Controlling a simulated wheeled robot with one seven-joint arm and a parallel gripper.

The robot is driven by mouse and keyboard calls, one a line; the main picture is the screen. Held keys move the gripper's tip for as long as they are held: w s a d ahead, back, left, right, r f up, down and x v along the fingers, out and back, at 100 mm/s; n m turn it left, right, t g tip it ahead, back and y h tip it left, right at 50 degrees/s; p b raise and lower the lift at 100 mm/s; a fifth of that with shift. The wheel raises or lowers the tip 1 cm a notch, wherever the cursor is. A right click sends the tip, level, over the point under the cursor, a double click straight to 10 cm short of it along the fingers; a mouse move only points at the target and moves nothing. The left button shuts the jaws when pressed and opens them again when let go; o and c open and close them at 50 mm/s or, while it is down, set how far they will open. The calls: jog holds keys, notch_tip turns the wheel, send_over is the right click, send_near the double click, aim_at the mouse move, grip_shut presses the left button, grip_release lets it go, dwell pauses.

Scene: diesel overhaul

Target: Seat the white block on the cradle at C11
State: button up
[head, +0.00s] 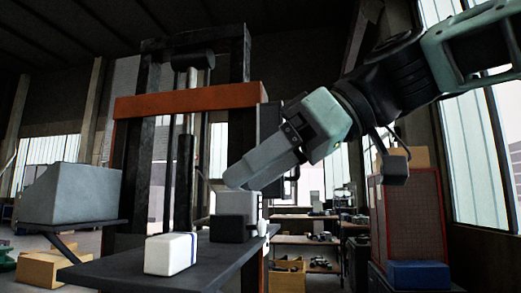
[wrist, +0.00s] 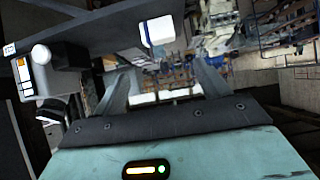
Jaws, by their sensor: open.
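The white block (head: 172,253), with a dark blue stripe near one end, lies on the front part of a dark tabletop in the head view. It also shows at the upper middle of the wrist view (wrist: 158,31), beyond my fingertips and apart from them. My gripper (head: 236,181) is above and to the right of the block in the head view. In the wrist view my gripper (wrist: 163,76) has its two fingers spread, with nothing between them. I cannot make out a C11 mark or tell which thing is the cradle.
A grey box (head: 237,203) and a black block (head: 230,229) stand on the dark tabletop (head: 125,272), below my gripper. A press frame with an orange beam (head: 185,101) rises behind. A grey sloped console (head: 72,194) stands left. A red cabinet (head: 408,216) stands right.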

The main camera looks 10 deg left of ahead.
aim_at(187, 236)
jog(key=b+x, duration=0.1)
jog(key=x, duration=0.3)
jog(key=f+b+x, duration=0.1)
jog(key=x, duration=0.7)
jog(key=shift+d+f+b, duration=0.2)
jog(key=shift+d+b, duration=0.15)
jog(key=shift+b, duration=0.05)
jog(key=shift+a+f, duration=0.2)
jog(key=shift+a, duration=0.3)
jog(key=c, duration=0.8)
jog(key=shift+r+p, duration=0.6)
jog(key=shift+r, duration=0.9)
jog(key=shift+c, duration=0.2)
